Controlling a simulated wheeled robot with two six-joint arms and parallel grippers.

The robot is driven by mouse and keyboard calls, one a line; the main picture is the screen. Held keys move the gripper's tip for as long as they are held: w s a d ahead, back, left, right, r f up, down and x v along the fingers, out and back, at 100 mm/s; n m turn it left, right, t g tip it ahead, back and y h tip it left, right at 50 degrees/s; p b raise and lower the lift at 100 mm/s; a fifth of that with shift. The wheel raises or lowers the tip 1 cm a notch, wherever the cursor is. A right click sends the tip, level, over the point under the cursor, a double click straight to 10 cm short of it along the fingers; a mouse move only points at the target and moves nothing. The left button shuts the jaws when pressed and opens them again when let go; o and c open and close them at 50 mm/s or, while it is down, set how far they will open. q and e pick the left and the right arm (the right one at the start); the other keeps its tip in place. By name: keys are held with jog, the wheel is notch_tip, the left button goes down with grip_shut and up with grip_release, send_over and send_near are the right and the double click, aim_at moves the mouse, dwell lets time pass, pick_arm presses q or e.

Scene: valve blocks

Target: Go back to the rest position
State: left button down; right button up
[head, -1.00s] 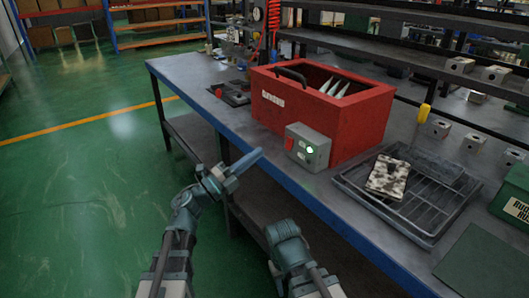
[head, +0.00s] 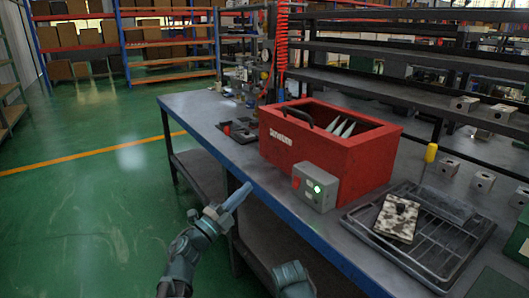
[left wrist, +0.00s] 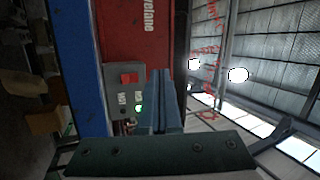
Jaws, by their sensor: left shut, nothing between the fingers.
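My left gripper (head: 236,197) is shut and empty. It hangs in the air over the green floor, just off the blue front edge of the workbench (head: 205,115). In the left wrist view its two fingers (left wrist: 165,103) lie together with nothing between them. Part of my right arm shows at the bottom of the head view, but its gripper does not show.
A red box (head: 315,160) with a grey control box (head: 315,187) stands on the bench near my left gripper. A black tray (head: 440,262) holds a mottled block (head: 398,217) on the right. Open floor (head: 90,215) lies to the left.

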pick_arm(q)
jog(key=w+a+f+n+t+y, duration=0.2)
jog(key=w+a+f+n+y, duration=0.4)
jog(key=n+y, duration=0.7)
jog(key=s+f+n+g+y, duration=0.35)
jog(key=f+n+g, duration=0.2)
jog(key=f, duration=0.55)
jog(key=s+d+f+n+g, duration=0.1)
jog(key=s+d+f+g, duration=0.3)
jog(key=s, duration=0.4)
jog(key=s+d+f+g, duration=0.2)
jog(key=s+f+g, duration=0.25)
jog(key=s, duration=0.45)
jog(key=s+d+f+n+g, duration=0.1)
jog(key=s+d+f+g, duration=0.1)
jog(key=s+f+g, duration=0.45)
notch_tip(320, 180, up, 33)
jog(key=s+t+h+p, duration=0.1)
jog(key=p, duration=3)
jog(key=shift+d+r, duration=0.2)
